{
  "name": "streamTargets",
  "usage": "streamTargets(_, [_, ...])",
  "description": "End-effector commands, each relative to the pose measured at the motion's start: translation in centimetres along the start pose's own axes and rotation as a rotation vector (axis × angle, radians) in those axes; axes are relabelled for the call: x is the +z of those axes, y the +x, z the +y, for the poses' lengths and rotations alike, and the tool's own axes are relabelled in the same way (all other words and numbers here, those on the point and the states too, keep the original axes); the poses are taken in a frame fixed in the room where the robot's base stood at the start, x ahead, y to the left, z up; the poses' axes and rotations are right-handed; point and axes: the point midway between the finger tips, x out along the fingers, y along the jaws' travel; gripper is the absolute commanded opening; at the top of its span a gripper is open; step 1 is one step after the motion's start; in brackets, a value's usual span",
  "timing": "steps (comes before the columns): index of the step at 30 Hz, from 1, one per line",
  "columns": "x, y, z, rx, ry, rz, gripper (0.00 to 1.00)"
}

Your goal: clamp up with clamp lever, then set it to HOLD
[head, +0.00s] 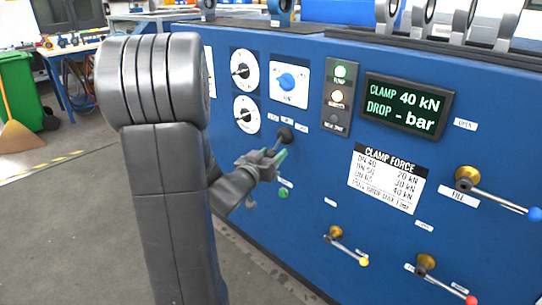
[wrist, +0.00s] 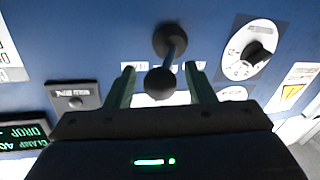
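The clamp lever has a black round boot (head: 286,134) on the blue panel, with a rod coming out of it. In the wrist view, which is turned over, the lever's black ball knob (wrist: 160,81) lies between the fingers of my gripper (wrist: 160,68). A gap shows on each side of the knob, so the gripper is open around it and not closed on it. In the head view my gripper (head: 271,160) is at the lever and hides the knob. The display (head: 406,106) reads CLAMP 40 kN and DROP - bar.
Valve handles with blue (head: 535,214), yellow (head: 364,262) and red tips stick out at the right.

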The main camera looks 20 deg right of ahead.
Motion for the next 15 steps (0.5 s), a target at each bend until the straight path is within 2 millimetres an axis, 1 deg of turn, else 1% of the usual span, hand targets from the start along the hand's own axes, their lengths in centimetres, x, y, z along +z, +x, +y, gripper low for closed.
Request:
streamTargets(1, [-0.01, -0.02, 0.0, 0.0, 0.0, 0.0, 0.41])
streamTargets(7, [0.0, -0.03, -0.01, 0.0, 0.0, 0.0, 0.02])
streamTargets(8, [-0.01, -0.03, -0.01, 0.0, 0.0, 0.0, 0.0])
streamTargets(15, [-0.48, -0.03, -0.44, 0.03, 0.002, -0.005, 0.0])
